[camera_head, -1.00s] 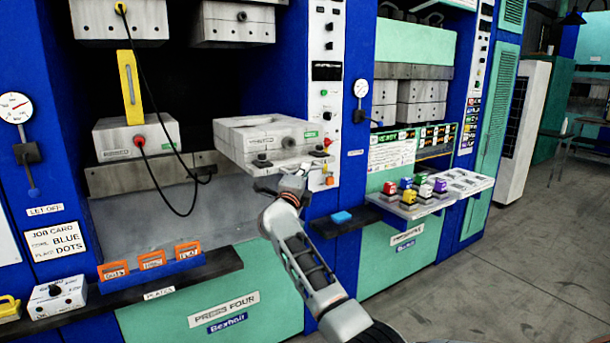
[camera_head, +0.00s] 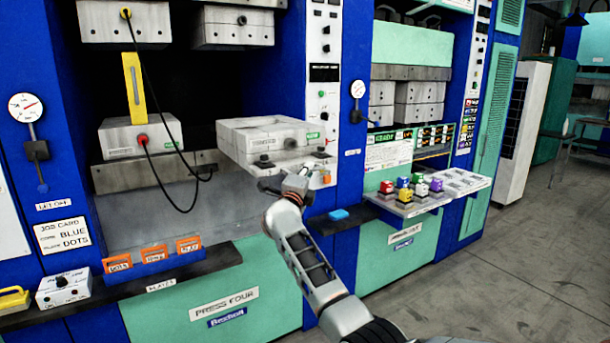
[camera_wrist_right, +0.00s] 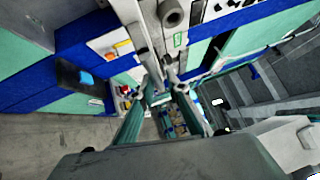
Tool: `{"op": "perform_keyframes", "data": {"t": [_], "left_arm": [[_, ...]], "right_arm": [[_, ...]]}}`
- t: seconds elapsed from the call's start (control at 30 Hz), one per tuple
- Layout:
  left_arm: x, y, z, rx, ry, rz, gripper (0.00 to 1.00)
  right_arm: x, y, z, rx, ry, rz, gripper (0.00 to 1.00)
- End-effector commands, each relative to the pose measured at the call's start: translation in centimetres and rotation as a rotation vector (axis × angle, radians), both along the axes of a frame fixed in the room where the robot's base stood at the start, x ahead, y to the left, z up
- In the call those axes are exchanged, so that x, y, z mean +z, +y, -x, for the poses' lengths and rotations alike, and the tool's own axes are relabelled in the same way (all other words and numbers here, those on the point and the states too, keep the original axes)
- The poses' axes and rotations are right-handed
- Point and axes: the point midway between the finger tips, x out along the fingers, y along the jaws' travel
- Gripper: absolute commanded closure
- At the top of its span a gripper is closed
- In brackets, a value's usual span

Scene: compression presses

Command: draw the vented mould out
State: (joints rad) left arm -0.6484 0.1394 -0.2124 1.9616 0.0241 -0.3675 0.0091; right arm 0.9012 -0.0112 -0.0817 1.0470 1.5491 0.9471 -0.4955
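My right gripper (camera_head: 272,186) is just below and in front of that plate, apart from the mould as far as I can see. In the right wrist view the fingers (camera_wrist_right: 167,92) stand apart with a gap between them, and I see nothing held. A grey cylindrical knob (camera_wrist_right: 171,13) shows beyond them. My left gripper is not in view.
Another mould (camera_head: 120,140) with a yellow handle (camera_head: 133,88) and black cables stands at left. Orange plates (camera_head: 155,256) sit in a rack on the lower ledge. A blue block (camera_head: 339,214) and a shelf of coloured blocks (camera_head: 412,187) are at right.

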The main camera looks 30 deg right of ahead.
Motion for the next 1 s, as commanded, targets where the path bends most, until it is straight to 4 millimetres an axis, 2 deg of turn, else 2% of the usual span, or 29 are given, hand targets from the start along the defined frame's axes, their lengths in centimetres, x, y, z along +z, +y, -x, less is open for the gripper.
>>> {"op": "perform_keyframes", "data": {"t": [0.37, 0.53, 1.0], "left_arm": [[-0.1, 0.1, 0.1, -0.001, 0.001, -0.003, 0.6], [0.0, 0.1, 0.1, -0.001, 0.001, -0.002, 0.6], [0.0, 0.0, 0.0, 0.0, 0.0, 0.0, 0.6]], "right_arm": [[-0.1, 0.3, -0.1, 0.006, 0.001, 0.0, 0.74], [-0.3, 1.2, 0.7, 0.008, 0.001, 0.0, 0.74], [-1.5, 6.4, 7.2, 0.005, 0.001, -0.003, 0.74]]}}
